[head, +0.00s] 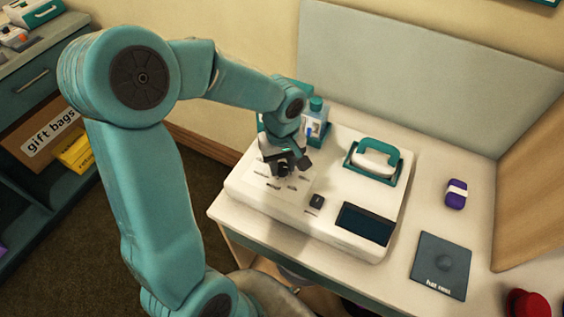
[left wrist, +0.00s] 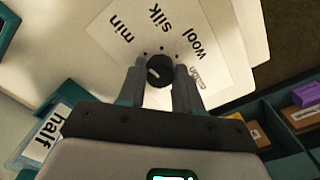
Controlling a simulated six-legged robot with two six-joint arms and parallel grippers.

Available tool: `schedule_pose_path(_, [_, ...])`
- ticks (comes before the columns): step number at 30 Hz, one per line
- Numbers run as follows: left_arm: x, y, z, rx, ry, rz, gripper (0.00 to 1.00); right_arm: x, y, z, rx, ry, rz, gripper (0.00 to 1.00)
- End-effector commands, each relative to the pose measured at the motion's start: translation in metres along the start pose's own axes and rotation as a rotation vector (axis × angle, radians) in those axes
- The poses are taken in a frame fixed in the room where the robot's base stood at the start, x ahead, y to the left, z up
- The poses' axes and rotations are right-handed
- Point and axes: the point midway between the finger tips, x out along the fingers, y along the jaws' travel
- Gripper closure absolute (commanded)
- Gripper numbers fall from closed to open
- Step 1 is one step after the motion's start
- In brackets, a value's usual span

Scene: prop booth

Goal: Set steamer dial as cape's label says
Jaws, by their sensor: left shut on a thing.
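The steamer (head: 335,190) is a white unit on the pale counter, with a dark screen and a small dark button on its top. My left gripper (head: 284,170) reaches down onto the steamer's left part. In the left wrist view, the dial (left wrist: 159,72) is a dark round knob between my two fingers, which are shut on it. A light mark shows on the knob; I cannot tell surely which word it points at. The printed label (left wrist: 180,45) around it reads min, silk, wool and a smaller word, likely cotton. No cape shows in either view. My right gripper is not in view.
A teal-handled steam head (head: 373,158) sits on the steamer's back right. A teal-capped bottle (head: 317,112) stands behind. A purple roll (head: 456,194) and a dark hat mat (head: 442,264) lie on the counter's right. Shelves with a gift bags box (head: 43,140) stand left.

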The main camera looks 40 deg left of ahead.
Motion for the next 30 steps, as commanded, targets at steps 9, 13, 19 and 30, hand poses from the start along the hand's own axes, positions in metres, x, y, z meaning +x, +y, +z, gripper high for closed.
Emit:
schedule_pose_path(9, [0.000,0.000,0.000,0.147,0.001,-0.001,0.96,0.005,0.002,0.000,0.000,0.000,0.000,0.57])
schedule_pose_path(13, [0.000,0.000,0.000,0.255,0.001,-0.001,0.96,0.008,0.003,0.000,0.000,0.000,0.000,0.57])
schedule_pose_path(19, [0.000,0.000,0.000,0.437,0.001,0.000,0.96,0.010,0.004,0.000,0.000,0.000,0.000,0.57])
schedule_pose_path(30, [-0.001,0.000,-0.001,0.715,0.002,0.000,0.96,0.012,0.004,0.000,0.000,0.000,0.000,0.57])
